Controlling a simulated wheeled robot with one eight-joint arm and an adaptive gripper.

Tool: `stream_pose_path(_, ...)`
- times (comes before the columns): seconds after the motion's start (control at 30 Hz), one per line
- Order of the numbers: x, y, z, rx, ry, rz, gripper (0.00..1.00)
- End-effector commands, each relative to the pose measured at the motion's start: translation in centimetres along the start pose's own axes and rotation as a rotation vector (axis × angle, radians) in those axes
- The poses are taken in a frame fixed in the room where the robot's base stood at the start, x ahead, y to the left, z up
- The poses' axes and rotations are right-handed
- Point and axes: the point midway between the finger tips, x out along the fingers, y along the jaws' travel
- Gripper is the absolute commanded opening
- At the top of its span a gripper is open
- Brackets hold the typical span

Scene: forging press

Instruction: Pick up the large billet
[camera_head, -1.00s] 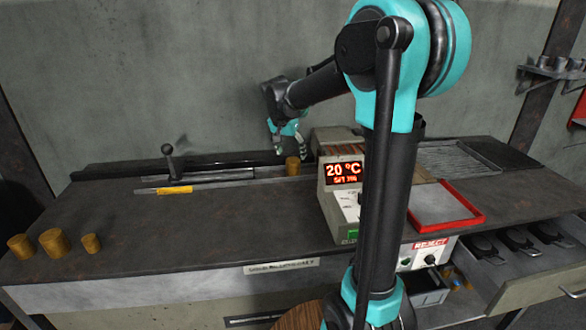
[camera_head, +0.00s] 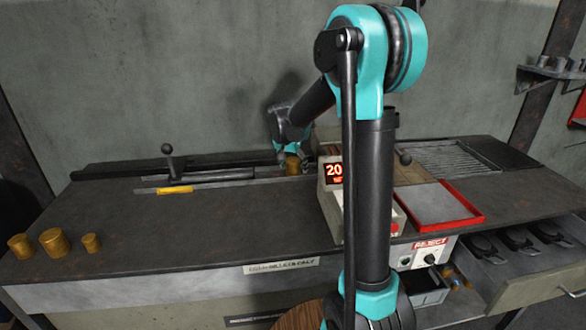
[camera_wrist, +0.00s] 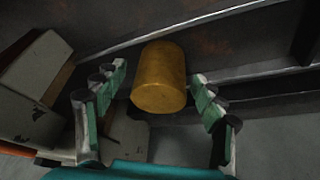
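A single brass-coloured cylindrical billet (camera_head: 292,163) stands at the back of the bench, left of the temperature display unit. It also shows in the wrist view (camera_wrist: 160,78), between the fingers. My gripper (camera_wrist: 158,100) is open, with a finger on each side of this billet and visible gaps to it. In the head view my gripper (camera_head: 294,158) is partly hidden at the billet. Three more billets stand at the bench's front left: a left one (camera_head: 20,246), a bigger middle one (camera_head: 55,243) and a small one (camera_head: 91,243).
The display unit (camera_head: 332,190) stands close to the right of the gripper, partly hidden by my arm. A long rail with a black-knobbed lever (camera_head: 170,162) and a yellow piece (camera_head: 175,190) lies left of it. A red-rimmed tray (camera_head: 466,222) lies right. The bench middle is clear.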

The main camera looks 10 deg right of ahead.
Motion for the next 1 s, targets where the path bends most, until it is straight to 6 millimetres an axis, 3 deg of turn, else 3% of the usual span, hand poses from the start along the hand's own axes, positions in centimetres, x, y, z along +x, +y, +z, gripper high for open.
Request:
stream_pose_path(0.07,-0.01,0.0,0.0,0.0,0.0,0.0,0.6)
stream_pose_path(0.53,-0.03,0.0,0.0,0.0,0.0,0.0,0.02)
stream_pose_path(1.0,-0.45,0.01,-0.2,0.0,0.001,0.0,0.0)
